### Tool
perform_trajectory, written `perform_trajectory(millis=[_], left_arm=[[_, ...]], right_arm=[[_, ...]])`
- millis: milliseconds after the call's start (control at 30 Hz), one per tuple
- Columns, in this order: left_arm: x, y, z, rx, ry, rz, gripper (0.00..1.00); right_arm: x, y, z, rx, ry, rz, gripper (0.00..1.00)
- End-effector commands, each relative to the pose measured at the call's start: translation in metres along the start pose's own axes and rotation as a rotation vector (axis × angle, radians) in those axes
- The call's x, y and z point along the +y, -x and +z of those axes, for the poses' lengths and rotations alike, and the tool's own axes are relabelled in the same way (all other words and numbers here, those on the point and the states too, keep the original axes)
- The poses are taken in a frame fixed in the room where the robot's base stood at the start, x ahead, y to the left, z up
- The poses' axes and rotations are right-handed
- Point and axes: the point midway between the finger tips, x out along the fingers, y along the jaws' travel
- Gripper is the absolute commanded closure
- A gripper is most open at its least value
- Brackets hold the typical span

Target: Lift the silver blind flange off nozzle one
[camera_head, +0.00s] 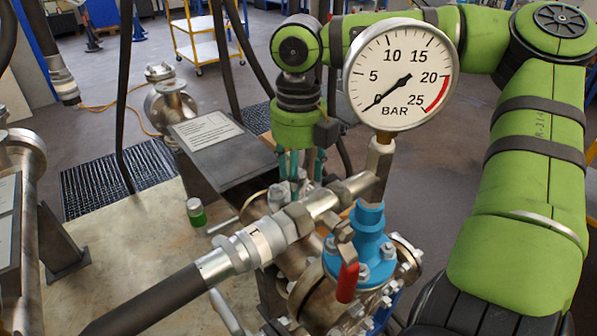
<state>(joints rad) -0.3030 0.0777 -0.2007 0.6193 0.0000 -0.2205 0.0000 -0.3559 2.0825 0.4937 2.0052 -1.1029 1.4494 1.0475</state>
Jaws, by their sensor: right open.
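My right gripper (300,170) points down at the centre of the view, its teal fingers open and apart. Just below its fingertips is a silver metal fitting (281,196) with a rounded top, at the upper end of the flanged vessel. The pressure gauge's pipework hides much of this area. I cannot tell whether this fitting is the silver blind flange on nozzle one, or whether the fingers touch it. A blue flanged fitting (372,258) with silver bolts sits on the vessel nearer to me. My left gripper is not in view.
A large pressure gauge (402,75) and a hose coupling (262,240) stand in front of the gripper. A red-handled valve (347,281) hangs beside the blue fitting. A grey label plate (212,133) lies left. A green-banded cylinder (196,213) stands on the tabletop (130,255).

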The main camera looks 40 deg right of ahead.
Motion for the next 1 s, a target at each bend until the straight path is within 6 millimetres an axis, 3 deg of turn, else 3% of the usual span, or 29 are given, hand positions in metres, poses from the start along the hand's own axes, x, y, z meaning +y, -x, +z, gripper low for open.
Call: perform_trajectory(millis=[67,200,667,1000], left_arm=[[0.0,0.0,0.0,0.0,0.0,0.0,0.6],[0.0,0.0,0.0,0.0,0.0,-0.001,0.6],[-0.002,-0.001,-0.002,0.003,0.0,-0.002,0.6],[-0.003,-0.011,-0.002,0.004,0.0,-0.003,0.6]], right_arm=[[0.0,0.0,0.0,0.0,0.0,0.0,0.44],[0.0,0.0,0.0,0.0,0.0,0.0,1.0],[0.001,0.004,0.001,-0.007,0.0,0.002,1.0],[0.001,0.032,0.002,-0.008,0.0,0.003,1.0]])
